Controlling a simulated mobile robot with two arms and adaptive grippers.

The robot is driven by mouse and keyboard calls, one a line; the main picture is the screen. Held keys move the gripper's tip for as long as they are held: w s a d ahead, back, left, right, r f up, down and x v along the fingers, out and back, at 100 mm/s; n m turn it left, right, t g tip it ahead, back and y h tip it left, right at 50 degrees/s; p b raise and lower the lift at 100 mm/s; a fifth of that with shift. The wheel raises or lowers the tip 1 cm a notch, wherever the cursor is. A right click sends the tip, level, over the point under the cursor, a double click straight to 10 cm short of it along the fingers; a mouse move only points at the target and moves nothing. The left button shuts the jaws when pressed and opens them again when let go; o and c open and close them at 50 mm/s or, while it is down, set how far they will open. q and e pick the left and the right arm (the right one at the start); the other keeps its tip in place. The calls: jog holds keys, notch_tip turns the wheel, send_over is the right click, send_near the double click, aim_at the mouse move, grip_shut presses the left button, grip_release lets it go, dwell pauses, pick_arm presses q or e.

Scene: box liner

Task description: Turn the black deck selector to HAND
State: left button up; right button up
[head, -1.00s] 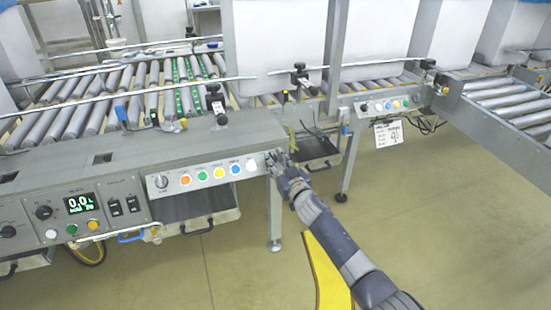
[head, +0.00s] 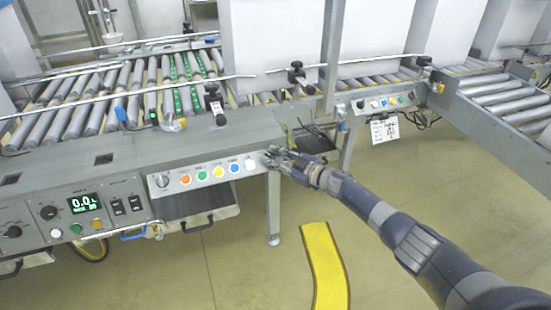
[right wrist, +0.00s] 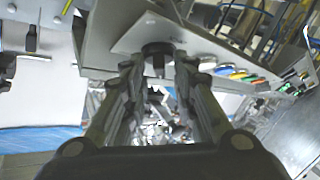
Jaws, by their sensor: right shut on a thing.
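The black deck selector (right wrist: 157,48) is a dark round knob on a grey plate, at the top middle of the right wrist view. My right gripper (right wrist: 158,66) is shut on it, one finger on each side. In the head view my right gripper (head: 272,156) is at the right end of the grey machine beam, just right of the white button, and it hides the selector there. The selector's markings cannot be read. My left gripper is in neither view.
A row of coloured buttons (head: 218,172) and another knob (head: 162,181) sit left of my gripper. A control panel with a lit display (head: 83,204) is further left. Roller conveyors with white boxes (head: 271,45) stand behind. A yellow floor strip (head: 324,265) crosses clear floor.

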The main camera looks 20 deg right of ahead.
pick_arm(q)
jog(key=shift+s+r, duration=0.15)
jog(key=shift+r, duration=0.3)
pick_arm(e)
jog(key=shift+n+g+y, duration=0.3)
jog(key=shift+n+g, duration=0.2)
jog(key=shift+n, duration=0.1)
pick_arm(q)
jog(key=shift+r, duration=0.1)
pick_arm(e)
jog(key=o, duration=0.7)
jog(key=shift+w, duration=0.1)
